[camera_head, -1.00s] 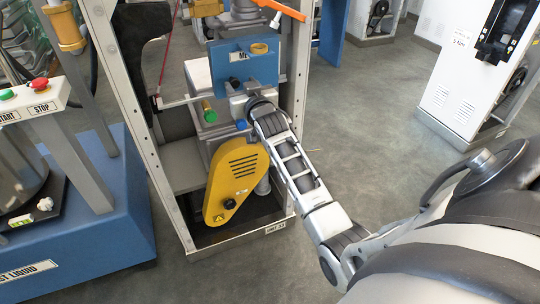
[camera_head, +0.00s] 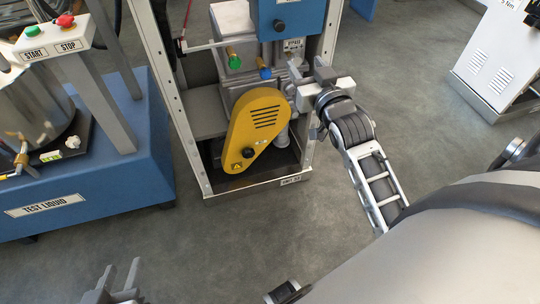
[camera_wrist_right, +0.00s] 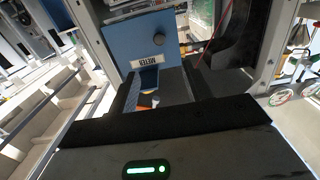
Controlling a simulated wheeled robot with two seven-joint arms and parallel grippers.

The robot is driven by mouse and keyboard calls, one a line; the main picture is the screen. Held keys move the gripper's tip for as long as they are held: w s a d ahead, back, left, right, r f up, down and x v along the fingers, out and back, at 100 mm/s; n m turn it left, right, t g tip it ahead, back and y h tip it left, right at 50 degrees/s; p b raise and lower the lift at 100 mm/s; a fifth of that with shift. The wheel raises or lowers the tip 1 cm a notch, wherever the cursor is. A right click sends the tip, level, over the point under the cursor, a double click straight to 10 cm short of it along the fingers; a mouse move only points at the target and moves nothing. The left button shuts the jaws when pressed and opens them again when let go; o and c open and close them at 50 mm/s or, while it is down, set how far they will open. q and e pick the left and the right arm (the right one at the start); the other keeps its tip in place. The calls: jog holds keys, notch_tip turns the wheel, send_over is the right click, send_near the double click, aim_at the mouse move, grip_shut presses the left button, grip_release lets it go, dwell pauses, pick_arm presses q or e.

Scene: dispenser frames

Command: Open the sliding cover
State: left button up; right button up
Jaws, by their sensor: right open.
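A blue box (camera_head: 285,14) with a dark round knob (camera_head: 280,26) is at the top of the head view. In the right wrist view its blue face (camera_wrist_right: 135,40) shows a METER label and the knob. Below it is a yellow cover (camera_head: 257,122) with dark slots. I cannot tell which part is the sliding cover. My right gripper (camera_head: 306,82) is open at the frame's right side, below the box and right of the yellow cover; its fingers (camera_wrist_right: 158,90) show apart in the wrist view. My left gripper (camera_head: 122,272) is open and empty at the bottom left.
A grey upright frame (camera_head: 160,90) encloses the machine. A green knob (camera_head: 235,62) and a blue knob (camera_head: 265,73) sit above the yellow cover. A blue test-liquid unit (camera_head: 140,160) stands left. A white cabinet (camera_head: 490,75) stands right. The floor in front is clear.

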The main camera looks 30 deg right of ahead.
jog(key=s+a+f+n+g+y+p, duration=0.2)
jog(key=s+a+f+y+p, duration=0.1)
jog(key=a, duration=0.4)
jog(key=s+a+f+n+g+y+p, duration=0.2)
jog(key=s+a+f+g, duration=0.1)
jog(key=s+a+f, duration=0.3)
jog(key=s+a, duration=0.1)
jog(key=a, duration=0.1)
jog(key=shift+s+a+y+p, duration=0.3)
jog(key=shift+y+p, duration=0.1)
jog(key=shift+f, duration=0.1)
